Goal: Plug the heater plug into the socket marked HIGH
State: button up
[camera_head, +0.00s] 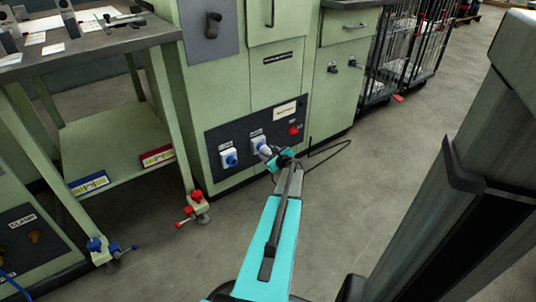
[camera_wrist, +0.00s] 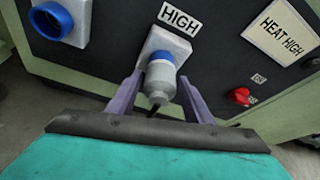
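The grey heater plug (camera_wrist: 160,80) sits at the blue ring of the white socket marked HIGH (camera_wrist: 178,43), lined up with its opening. Its dark cable end points back toward my gripper. How deep it sits is hard to tell. My gripper (camera_wrist: 161,76) has one purple finger on each side of the plug, with narrow gaps showing between fingers and plug. The HIGH label (camera_wrist: 180,18) is above the socket. In the head view, my gripper (camera_head: 272,153) is at the dark panel, in front of the right-hand socket (camera_head: 258,143); the plug is barely visible there.
A second blue socket (camera_wrist: 52,20) is to the left. A red knob (camera_wrist: 238,95) and a HEAT HIGH plate (camera_wrist: 282,32) are to the right. A green workbench (camera_head: 110,45) stands left of the cabinet, with red and blue valves (camera_head: 195,205) low down. Wire cages (camera_head: 410,45) stand behind right.

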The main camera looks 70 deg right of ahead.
jog(key=shift+o, duration=0.8)
jog(key=shift+a, duration=0.1)
jog(key=p+v, duration=0.3)
jog(key=v, duration=1)
jog(key=shift+s+a+r+p, duration=0.15)
jog(key=shift+s+a+p, duration=0.1)
jog(key=shift+p, duration=0.15)
